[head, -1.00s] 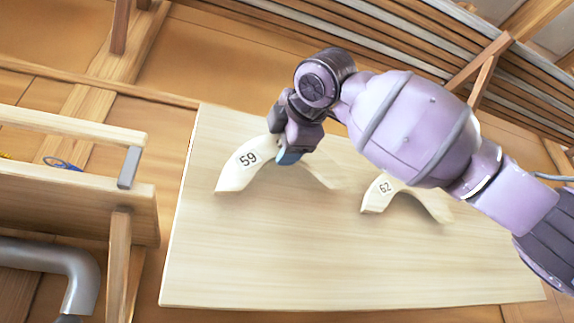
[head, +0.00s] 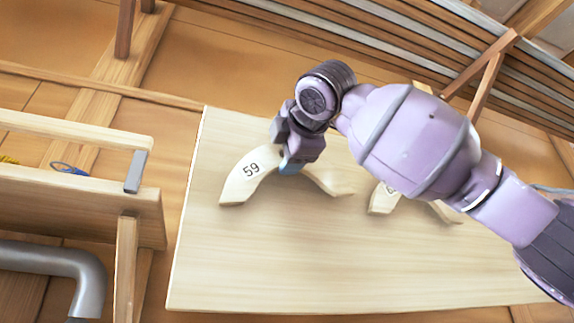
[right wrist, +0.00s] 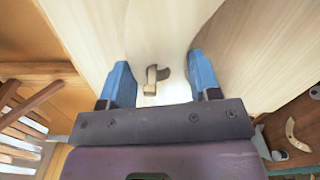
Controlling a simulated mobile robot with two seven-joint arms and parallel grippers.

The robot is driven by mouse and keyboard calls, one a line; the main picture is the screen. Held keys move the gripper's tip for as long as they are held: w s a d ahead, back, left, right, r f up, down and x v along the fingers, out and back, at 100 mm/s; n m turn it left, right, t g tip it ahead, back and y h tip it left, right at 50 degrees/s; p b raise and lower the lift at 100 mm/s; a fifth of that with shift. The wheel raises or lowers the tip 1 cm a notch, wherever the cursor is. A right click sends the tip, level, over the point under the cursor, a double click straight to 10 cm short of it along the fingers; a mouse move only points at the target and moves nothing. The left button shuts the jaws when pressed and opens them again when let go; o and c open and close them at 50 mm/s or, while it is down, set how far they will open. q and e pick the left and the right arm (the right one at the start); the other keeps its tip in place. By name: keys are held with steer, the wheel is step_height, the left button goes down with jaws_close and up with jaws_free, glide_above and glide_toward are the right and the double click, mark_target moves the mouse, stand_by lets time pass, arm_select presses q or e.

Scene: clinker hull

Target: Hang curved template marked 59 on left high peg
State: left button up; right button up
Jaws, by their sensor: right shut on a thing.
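The curved template marked 59 (head: 247,177) is a pale wooden arch in the head view, in front of the upper left part of a pale board. My right gripper (head: 290,167) is shut on it near the top of its arch and hides that part. In the right wrist view the blue fingertips of this gripper (right wrist: 160,80) show, with a small curved wooden piece (right wrist: 155,77) seen between them; I cannot tell which piece it is. I cannot make out the left high peg. My left gripper is not in view.
The pale board (head: 300,270) has bare room at its lower part. A second curved template (head: 383,199) is partly hidden behind my right arm. A wooden shelf or bench (head: 80,205) with a blue item (head: 68,168) and a grey pipe (head: 75,265) stand at left.

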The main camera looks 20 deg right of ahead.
steer(key=o, duration=1.1)
steer(key=shift+s, duration=0.15)
arm_select(q)
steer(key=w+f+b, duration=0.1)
steer(key=b, duration=0.1)
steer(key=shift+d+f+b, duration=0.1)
steer(key=shift+b, duration=0.2)
arm_select(e)
steer(key=s, duration=1)
steer(key=shift+s+d, duration=0.2)
steer(key=shift+s, duration=0.1)
